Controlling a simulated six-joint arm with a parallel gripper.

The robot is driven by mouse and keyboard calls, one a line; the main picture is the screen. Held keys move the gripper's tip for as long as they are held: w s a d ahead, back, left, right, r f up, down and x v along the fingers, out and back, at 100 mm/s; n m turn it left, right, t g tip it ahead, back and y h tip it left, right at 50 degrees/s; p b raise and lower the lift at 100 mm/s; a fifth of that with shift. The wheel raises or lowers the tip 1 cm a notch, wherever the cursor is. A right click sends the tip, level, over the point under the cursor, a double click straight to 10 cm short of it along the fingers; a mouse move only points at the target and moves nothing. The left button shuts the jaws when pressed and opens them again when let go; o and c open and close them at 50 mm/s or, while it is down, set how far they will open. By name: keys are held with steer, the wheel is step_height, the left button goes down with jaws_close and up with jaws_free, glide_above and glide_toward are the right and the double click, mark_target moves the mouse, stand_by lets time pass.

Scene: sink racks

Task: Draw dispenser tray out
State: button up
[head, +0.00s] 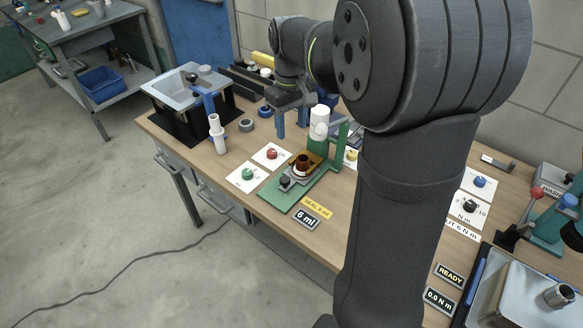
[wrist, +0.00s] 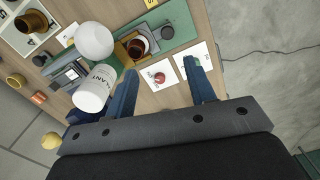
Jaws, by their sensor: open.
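The dispenser stands on the wooden bench with a green base (head: 300,188) and a white bottle (head: 319,120). Its brown tray (head: 313,158) carries a dark red-brown cup (head: 303,163) under the dispenser head. A black knob (head: 285,182) sits at the tray's front end. In the wrist view the cup (wrist: 138,45), knob (wrist: 167,33) and lettered bottle (wrist: 92,92) lie beyond the fingers. My gripper (head: 292,122) is open and empty, behind and left of the dispenser in the head view. Its blue fingers (wrist: 160,70) straddle the view of a red-knob card, apart from the tray.
Cards with a red knob (head: 271,153) and a green knob (head: 247,174) lie left of the dispenser. A "6 ml" sign (head: 306,219) is in front. My arm hides the bench's middle right.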

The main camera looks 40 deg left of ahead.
mark_target(285, 179)
steer(key=shift+m, duration=0.3)
steer(key=f, duration=0.6)
steer(key=s+a+f, duration=0.1)
steer(key=f, duration=1.1)
steer(key=shift+s+a+f, duration=0.15)
steer(key=shift+a+f, duration=0.05)
steer(key=shift+f, duration=0.1)
steer(key=shift+c, duration=0.4)
